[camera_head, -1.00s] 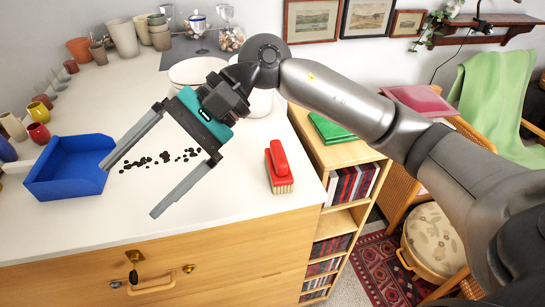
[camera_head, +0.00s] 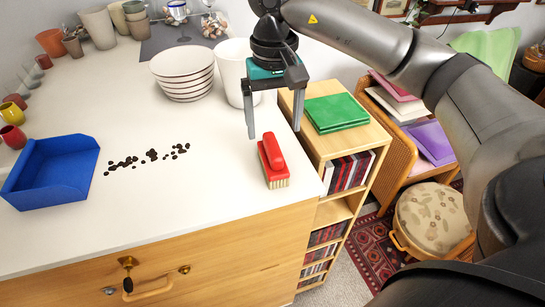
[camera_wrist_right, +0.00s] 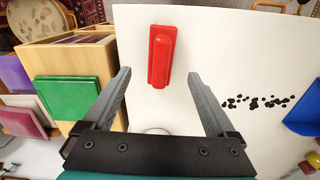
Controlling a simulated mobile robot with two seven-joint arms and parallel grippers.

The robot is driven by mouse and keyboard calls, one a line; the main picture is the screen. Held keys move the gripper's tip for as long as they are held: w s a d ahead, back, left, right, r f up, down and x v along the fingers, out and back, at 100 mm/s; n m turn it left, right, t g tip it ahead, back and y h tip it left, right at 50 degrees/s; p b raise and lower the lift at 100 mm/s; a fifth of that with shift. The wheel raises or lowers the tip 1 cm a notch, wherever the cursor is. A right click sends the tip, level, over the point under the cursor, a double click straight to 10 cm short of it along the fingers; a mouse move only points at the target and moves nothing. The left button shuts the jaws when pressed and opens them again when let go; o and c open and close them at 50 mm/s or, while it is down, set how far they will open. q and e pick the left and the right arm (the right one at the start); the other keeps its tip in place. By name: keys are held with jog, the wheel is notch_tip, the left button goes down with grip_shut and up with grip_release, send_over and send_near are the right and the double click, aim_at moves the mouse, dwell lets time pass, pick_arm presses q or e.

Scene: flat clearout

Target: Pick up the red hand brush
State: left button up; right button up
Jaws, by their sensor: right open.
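The red hand brush (camera_head: 272,160) lies on the white countertop near its right edge, red handle up and pale bristles (camera_head: 278,183) toward the front. My right gripper (camera_head: 274,134) is open and empty, pointing down above and just behind the brush. In the right wrist view the brush (camera_wrist_right: 161,56) lies ahead of and between the two spread fingers (camera_wrist_right: 158,82), and they do not touch it. My left gripper is not in view.
A blue dustpan (camera_head: 52,172) and dark crumbs (camera_head: 150,155) lie left of the brush. Stacked bowls (camera_head: 184,76) and a white bin (camera_head: 233,70) stand behind. A shelf with a green folder (camera_head: 336,112) adjoins on the right. Counter around the brush is clear.

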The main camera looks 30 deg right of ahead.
aim_at(274, 145)
notch_tip(274, 145, down, 4)
jog(key=shift+f, duration=0.1)
jog(key=shift+w+f+p, duration=0.2)
jog(key=shift+f+p, duration=0.7)
jog(key=shift+f, duration=1.75)
grip_shut()
